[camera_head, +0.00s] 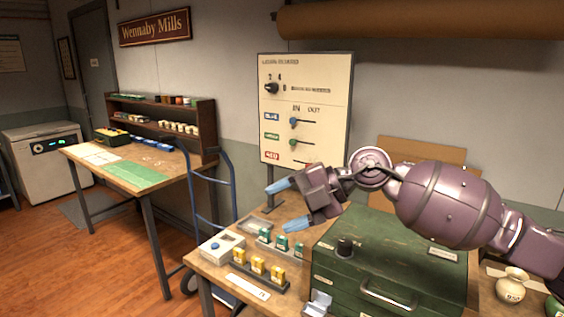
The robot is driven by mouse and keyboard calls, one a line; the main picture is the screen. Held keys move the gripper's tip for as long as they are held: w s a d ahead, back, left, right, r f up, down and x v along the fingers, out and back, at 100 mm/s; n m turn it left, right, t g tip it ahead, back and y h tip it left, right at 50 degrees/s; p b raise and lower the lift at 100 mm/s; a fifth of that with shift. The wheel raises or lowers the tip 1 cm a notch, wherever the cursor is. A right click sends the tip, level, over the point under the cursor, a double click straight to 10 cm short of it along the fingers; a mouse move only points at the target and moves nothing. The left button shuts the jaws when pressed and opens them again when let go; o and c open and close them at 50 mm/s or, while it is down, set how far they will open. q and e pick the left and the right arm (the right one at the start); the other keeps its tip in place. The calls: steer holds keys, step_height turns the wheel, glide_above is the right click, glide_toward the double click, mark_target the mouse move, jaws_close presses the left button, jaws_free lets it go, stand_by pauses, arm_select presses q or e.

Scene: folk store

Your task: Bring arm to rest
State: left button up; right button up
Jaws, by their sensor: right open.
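My right arm comes in from the right edge, purple with a rounded forearm, and stretches over a green chest. My right gripper (276,205) has two blue-tipped fingers spread apart. It is open with nothing between the fingers. It hangs above the front table, in front of the lower part of the cream panel (330,90). My left gripper and left arm are not in view.
The green chest (395,262) stands under my right arm. Yellow-topped items (257,265), teal items (281,243) and a white box with a blue button (216,246) sit on the table. A blue hand truck (196,195) and a workbench (165,158) stand left. Brown floor (80,270) is open.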

steer(key=w+d+f+m+t+h, duration=0.1)
steer(key=d+f+m+t+h, duration=0.4)
steer(key=d+f+m+t, duration=1.45)
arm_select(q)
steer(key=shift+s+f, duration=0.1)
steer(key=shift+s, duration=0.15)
arm_select(e)
steer(key=s+d+f+m+g+h, duration=0.3)
steer(key=s+f+m, duration=0.3)
steer(key=s+f, duration=0.5)
steer(key=s+d+f+m+g+h, duration=0.4)
steer(key=s+f, duration=0.7)
steer(key=s, duration=0.4)
steer(key=shift+d+f+m+g+h, duration=0.3)
steer(key=shift+m+g+h, duration=0.2)
steer(key=shift+m, duration=0.65)
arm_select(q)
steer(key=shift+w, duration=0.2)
